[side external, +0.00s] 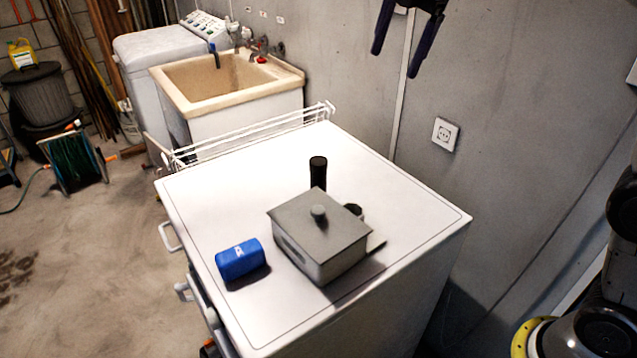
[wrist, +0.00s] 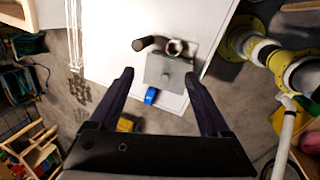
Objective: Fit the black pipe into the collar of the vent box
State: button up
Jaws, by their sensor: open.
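The vent box (side external: 330,262) is a grey box with a flat lid and a round knob, sitting on the white machine top. It also shows in the wrist view (wrist: 160,79). Its round collar (side external: 355,209) is mostly hidden behind the lid in the side view; the wrist view shows it as an open ring (wrist: 176,47). The black pipe (side external: 318,175) stands upright behind the box, apart from the collar, and shows left of it in the wrist view (wrist: 143,44). My gripper (side external: 395,63) is open and empty, high above the machine top.
A blue roll-shaped object (side external: 239,259) lies left of the box. A white wire rack (side external: 250,134) runs along the machine's far edge, with a sink (side external: 225,82) beyond. A grey wall with a socket (side external: 445,134) stands behind. The top's far left is clear.

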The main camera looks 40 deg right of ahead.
jog(key=w+a+f+n+g, duration=0.1)
jog(key=w+a+f+n, duration=0.15)
jog(key=w+f, duration=0.75)
jog(key=g, duration=0.2)
send_over(320, 160)
notch_tip(320, 160, down, 10)
jog(key=shift+r, duration=0.25)
notch_tip(320, 160, down, 8)
jog(key=shift+f, duration=0.15)
jog(key=shift+a+f, duration=0.2)
jog(key=shift+f, duration=2.35)
grip_shut()
